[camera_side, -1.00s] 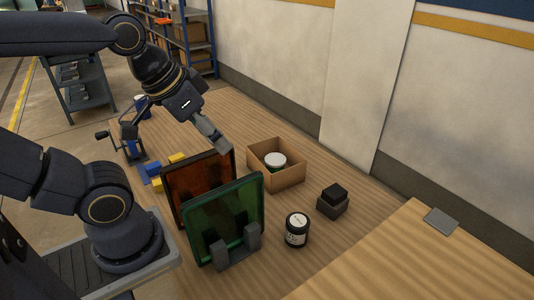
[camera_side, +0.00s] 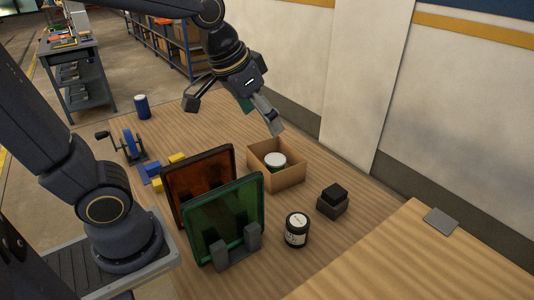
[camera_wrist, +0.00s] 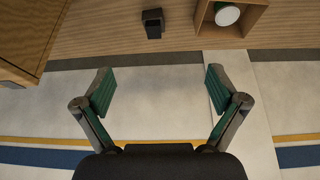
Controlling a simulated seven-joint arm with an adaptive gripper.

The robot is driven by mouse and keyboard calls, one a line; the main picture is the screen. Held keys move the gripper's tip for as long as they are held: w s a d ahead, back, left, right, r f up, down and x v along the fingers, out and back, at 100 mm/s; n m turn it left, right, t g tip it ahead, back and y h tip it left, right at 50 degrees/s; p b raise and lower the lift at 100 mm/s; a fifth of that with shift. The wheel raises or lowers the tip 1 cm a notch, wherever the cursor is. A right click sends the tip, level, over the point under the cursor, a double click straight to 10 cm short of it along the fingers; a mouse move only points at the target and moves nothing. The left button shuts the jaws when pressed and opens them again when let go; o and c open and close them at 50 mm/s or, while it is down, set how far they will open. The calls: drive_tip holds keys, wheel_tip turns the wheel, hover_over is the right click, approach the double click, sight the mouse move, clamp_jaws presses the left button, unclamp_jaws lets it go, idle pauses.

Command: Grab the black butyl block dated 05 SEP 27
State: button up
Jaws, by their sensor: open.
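A small black block (camera_side: 334,192) sits on a dark grey block or holder (camera_side: 332,207) on the wooden table, right of the cardboard box. It also shows at the top of the wrist view (camera_wrist: 152,15). No date can be read on it. My gripper (camera_side: 234,117) is open and empty, raised above the table behind the box and well away from the block.
A cardboard box (camera_side: 290,183) holds a white-lidded can (camera_side: 275,160). A black jar (camera_side: 297,230) stands in front. Amber (camera_side: 200,177) and green (camera_side: 235,220) panels stand upright to the left. A hand-cranked device (camera_side: 130,145) and blue cup (camera_side: 142,107) are farther back. A plain wall borders the right.

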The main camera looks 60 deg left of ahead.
drive_tip(key=w+d+f+g, duration=0.2)
drive_tip(key=w+d+f, duration=0.1)
drive_tip(key=w+f, duration=0.3)
drive_tip(key=m+g, duration=0.2)
drive_tip(key=g, duration=0.1)
hover_over(299, 222)
wheel_tip(299, 222, down, 13)
wheel_tip(299, 222, down, 8)
drive_tip(key=shift+s+f, duration=0.1)
drive_tip(key=shift+f, duration=0.15)
drive_tip(key=shift+a+f, duration=0.15)
drive_tip(key=shift+f, duration=1.45)
drive_tip(key=shift+a+f, duration=0.1)
drive_tip(key=shift+f, duration=1.45)
drive_tip(key=shift+c, duration=0.2)
drive_tip(key=c, duration=1.4)
